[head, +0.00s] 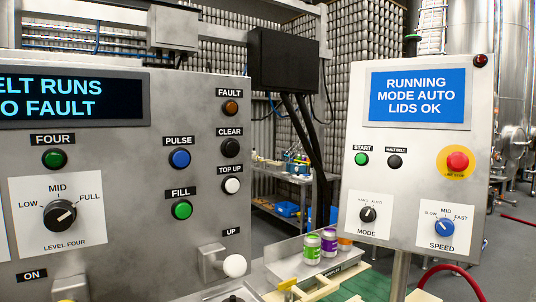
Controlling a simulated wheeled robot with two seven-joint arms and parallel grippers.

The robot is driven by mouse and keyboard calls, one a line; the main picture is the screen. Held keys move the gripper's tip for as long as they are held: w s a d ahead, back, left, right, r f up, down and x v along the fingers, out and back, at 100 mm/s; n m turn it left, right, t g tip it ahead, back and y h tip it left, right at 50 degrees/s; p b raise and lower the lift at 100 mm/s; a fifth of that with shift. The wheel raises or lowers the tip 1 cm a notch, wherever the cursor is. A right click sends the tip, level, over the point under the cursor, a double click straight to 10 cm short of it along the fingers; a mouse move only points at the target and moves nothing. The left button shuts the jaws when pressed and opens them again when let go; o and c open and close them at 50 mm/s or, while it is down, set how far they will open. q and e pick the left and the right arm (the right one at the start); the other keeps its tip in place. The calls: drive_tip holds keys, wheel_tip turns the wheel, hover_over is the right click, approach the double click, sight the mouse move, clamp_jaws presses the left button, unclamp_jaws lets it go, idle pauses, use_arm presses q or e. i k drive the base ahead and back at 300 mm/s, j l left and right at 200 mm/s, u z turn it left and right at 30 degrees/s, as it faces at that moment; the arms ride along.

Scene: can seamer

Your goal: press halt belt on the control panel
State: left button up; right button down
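The control panel (415,190) is a grey box on a post at the right. Its halt belt button (394,161) is small and black, under a dark label (395,150), just right of the green START button (362,159). To its right is a red stop button (457,162) on a yellow disc. The panel's blue screen (417,96) reads "RUNNING MODE AUTO LIDS OK". Neither of my grippers shows in the head view, and nothing covers the halt belt button.
A larger grey panel (130,180) fills the left, with several buttons, a knob and a white ball-ended lever (234,265). Its screen (65,98) partly shows "RUNS" and "FAULT". Between the panels, cans (328,242) stand by a tray. A red hose (455,270) curves at the lower right.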

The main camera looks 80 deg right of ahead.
sight(394, 161)
drive_tip(key=k+z, duration=0.15)
drive_tip(key=z, duration=0.3)
drive_tip(key=k+l+z, duration=0.15)
drive_tip(key=z, duration=0.25)
drive_tip(key=k+l+z, duration=0.15)
drive_tip(key=z, duration=2)
